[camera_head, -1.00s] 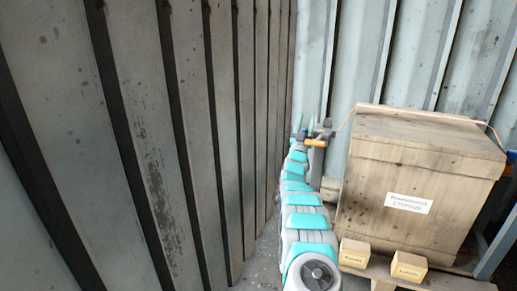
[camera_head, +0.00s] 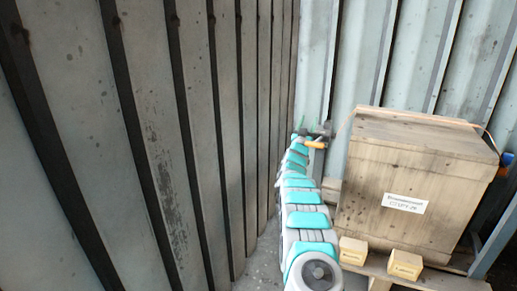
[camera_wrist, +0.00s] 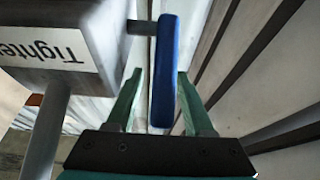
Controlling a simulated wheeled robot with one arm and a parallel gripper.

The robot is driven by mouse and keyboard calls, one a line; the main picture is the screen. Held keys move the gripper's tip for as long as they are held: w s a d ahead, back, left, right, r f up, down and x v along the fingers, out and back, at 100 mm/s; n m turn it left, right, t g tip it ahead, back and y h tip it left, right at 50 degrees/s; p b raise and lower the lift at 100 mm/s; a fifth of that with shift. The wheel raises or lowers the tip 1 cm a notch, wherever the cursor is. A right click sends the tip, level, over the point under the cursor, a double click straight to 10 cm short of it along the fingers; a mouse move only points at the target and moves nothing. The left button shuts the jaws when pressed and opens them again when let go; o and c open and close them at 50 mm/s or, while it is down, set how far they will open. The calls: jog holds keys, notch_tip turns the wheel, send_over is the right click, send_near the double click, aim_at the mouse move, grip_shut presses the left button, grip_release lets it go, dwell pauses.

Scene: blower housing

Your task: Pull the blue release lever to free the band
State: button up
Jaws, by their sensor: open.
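The blue release lever (camera_wrist: 164,70) is a flat upright bar in the wrist view, joined by a short dark pin to a grey metal block (camera_wrist: 70,32). The block carries a white label that reads "Tighte…", partly cut off. My gripper (camera_wrist: 157,85) is open, with one green finger on each side of the lever in the picture. I see gaps between the lever and both fingers; its depth between them is hard to tell. In the head view my gripper (camera_head: 308,128) is small, beside the crate's far left corner. The band (camera_head: 345,122) shows as a thin line near that corner.
A large wooden crate (camera_head: 410,190) with a white label stands at the right. A ribbed metal wall (camera_head: 150,150) runs close along my arm's left side.

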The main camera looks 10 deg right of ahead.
jog(key=shift+v, duration=3.2)
jog(key=s+a+r+n+g+y+p, duration=0.25)
jog(key=a+r+n+y, duration=0.2)
jog(key=a+y, duration=0.65)
jog(key=s+a+g+y+p, duration=0.1)
jog(key=s+a+g, duration=0.1)
jog(key=s+a, duration=0.4)
jog(key=s+a+n+g+y+p, duration=0.1)
jog(key=s+a+g, duration=0.2)
jog(key=s+a, duration=0.3)
jog(key=shift+s+r+p, duration=0.3)
jog(key=shift+s+r, duration=0.1)
jog(key=shift+s, duration=2.05)
jog(key=shift+s+a+n+g, duration=0.1)
jog(key=shift+a+n+g, duration=0.05)
jog(key=shift+n+g, duration=0.1)
jog(key=s+f+g+p, duration=0.1)
jog(key=s+g, duration=0.5)
jog(key=s, duration=2)
jog(key=s+a+f+g+p, duration=0.1)
jog(key=s+g, duration=0.5)
jog(key=s, duration=2.1)
jog(key=shift+s+f+n, duration=0.2)
jog(key=shift+f+n, duration=0.2)
jog(key=shift+f, duration=0.15)
